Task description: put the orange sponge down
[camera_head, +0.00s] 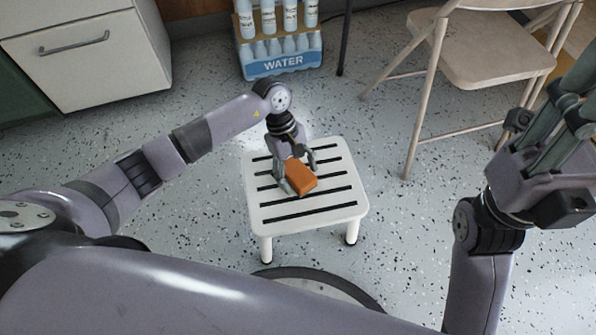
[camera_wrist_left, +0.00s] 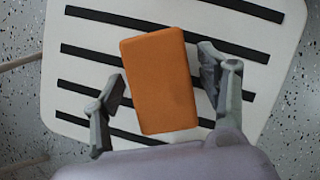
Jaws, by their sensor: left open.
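The orange sponge (camera_head: 301,177) is on the slatted white stool (camera_head: 310,213), near the middle of its top. In the left wrist view the sponge (camera_wrist_left: 160,80) lies between the two fingers, with the stool top (camera_wrist_left: 215,60) behind it. My left gripper (camera_head: 294,170) is low over the stool. In the left wrist view its fingers (camera_wrist_left: 168,92) are spread, with a gap on each side of the sponge. My right gripper (camera_head: 566,125) is raised at the right edge, away from the stool; its fingertips are partly cut off by the frame.
A beige folding chair (camera_head: 480,50) stands at the back right. A pack of water bottles (camera_head: 282,62) is on the floor behind the stool. A white drawer cabinet (camera_head: 88,60) is at the back left.

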